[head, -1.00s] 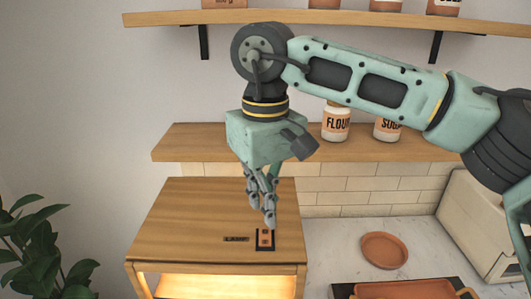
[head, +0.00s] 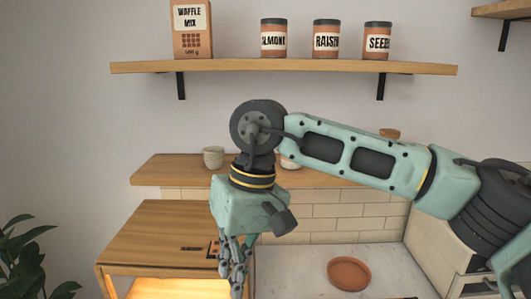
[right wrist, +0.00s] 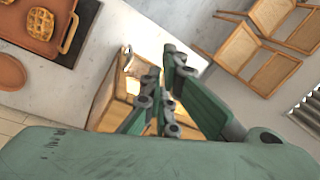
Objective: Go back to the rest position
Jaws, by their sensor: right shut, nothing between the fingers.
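My right gripper (head: 233,278) hangs pointing down in front of the wooden lamp cabinet (head: 150,232), near its right side. Its fingers are shut with nothing between them. It also shows in the right wrist view (right wrist: 163,95), with the wooden cabinet (right wrist: 112,103) behind the fingers. A small dark-framed switch (head: 213,248) on the cabinet top is partly hidden by the gripper. The cabinet's inside glows with warm light. My left gripper is in neither view.
A shelf (head: 290,67) holds a waffle mix box (head: 191,30) and several jars. A lower shelf (head: 160,172) holds a cup (head: 213,157). A terracotta plate (head: 348,273) lies on the counter. The right wrist view shows a tray (right wrist: 68,48) with waffles and wooden chairs (right wrist: 270,40).

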